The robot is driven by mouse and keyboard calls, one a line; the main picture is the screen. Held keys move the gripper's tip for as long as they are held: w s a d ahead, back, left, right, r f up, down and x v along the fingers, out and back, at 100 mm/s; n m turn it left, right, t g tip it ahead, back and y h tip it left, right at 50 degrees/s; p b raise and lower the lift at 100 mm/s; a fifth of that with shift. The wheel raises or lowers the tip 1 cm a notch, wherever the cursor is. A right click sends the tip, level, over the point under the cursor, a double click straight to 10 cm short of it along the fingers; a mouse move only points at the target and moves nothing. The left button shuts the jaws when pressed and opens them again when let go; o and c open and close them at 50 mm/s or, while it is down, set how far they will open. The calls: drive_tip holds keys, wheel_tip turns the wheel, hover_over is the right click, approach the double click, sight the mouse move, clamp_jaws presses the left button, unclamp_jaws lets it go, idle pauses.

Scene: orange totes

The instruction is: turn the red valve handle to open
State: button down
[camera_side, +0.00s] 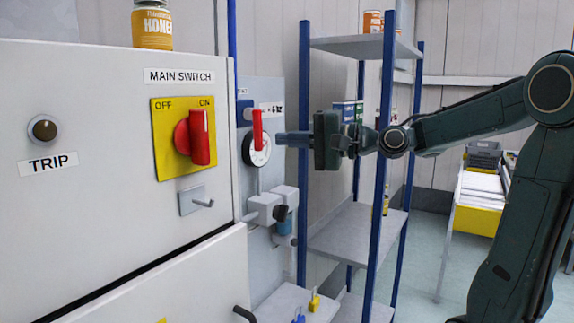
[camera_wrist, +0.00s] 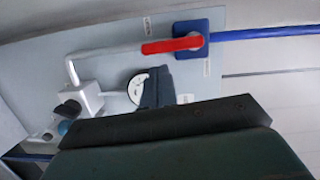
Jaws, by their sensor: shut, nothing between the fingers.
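The red valve handle (camera_side: 257,127) is on the grey panel beside the cabinet and points down over the dial gauge (camera_side: 257,150). In the wrist view the red handle (camera_wrist: 172,45) extends left from its blue valve body (camera_wrist: 191,38), roughly in line with the pipe. My gripper (camera_side: 280,138) is to the right of the handle in the side view, its fingers pointing at the panel. In the wrist view my shut fingers (camera_wrist: 158,92) are below the handle, close to the gauge (camera_wrist: 138,88), with a visible gap to the handle. Nothing is held.
The cabinet at left has a red main switch (camera_side: 198,137) on a yellow plate. A blue pipe (camera_wrist: 260,33) leaves the valve body. Grey fittings (camera_side: 270,206) sit below the gauge. A blue-post shelf (camera_side: 350,232) stands behind my gripper.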

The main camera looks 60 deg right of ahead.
drive_tip(key=shift+v, duration=2.15)
drive_tip(key=s+a+f+n+g+h, duration=0.1)
drive_tip(key=s+a+f+n+g, duration=0.3)
drive_tip(key=a+f+n+g, duration=0.55)
drive_tip(key=s+f+n+g+h, duration=0.2)
drive_tip(key=s+f, duration=0.6)
drive_tip(key=s, duration=0.4)
drive_tip(key=shift+s+d+n+h, duration=0.15)
drive_tip(key=shift+d+n+h, duration=0.45)
drive_tip(key=shift+n, duration=0.65)
